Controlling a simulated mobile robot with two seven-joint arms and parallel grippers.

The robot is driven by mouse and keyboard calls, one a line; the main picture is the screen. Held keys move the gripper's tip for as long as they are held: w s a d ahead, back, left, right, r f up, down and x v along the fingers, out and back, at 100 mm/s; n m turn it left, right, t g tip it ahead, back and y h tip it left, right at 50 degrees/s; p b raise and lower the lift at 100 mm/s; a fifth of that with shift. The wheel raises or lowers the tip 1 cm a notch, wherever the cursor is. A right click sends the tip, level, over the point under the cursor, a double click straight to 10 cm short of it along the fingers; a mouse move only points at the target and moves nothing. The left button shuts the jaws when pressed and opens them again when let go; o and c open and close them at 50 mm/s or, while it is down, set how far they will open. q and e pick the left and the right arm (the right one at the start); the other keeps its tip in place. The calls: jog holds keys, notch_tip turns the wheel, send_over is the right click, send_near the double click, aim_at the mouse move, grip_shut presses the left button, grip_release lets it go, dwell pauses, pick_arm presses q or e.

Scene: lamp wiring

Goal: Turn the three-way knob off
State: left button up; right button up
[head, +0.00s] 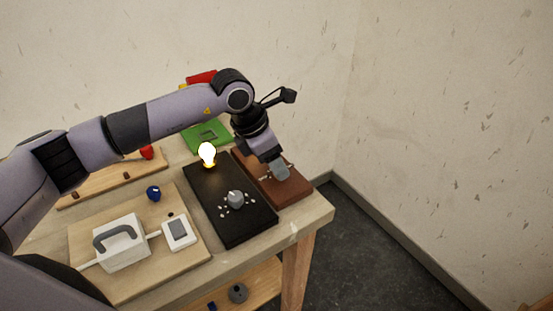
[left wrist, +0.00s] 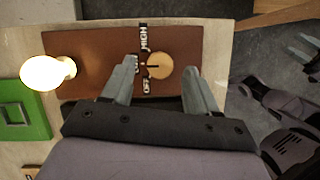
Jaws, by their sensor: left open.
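The three-way knob is a round, pale wooden disc (left wrist: 159,66) with a dark pointer line aimed left in the left wrist view. It sits on a brown board (left wrist: 95,48) with white labels beside it. One label reads HIGH (left wrist: 144,37); the lower one is hard to read, and the middle one is partly hidden by a finger. My left gripper (left wrist: 162,88) is open, its fingers on either side of the knob with no clear contact. In the head view the left gripper (head: 280,172) hides the knob. A bulb (head: 207,153) glows brightly.
A black board (head: 228,226) with a grey dial (head: 235,197) lies left of the brown board. A wooden board with a white switch box (head: 121,248) and a green panel (head: 202,137) are also on the table. Grey parts, possibly my right gripper (left wrist: 305,55), show at the wrist view's right edge.

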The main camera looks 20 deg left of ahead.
pick_arm(q)
jog(key=shift+w+d+f, duration=0.15)
jog(key=shift+d+f, duration=0.05)
jog(key=shift+f, duration=0.45)
jog(key=c, duration=1)
jog(key=shift+c, duration=0.2)
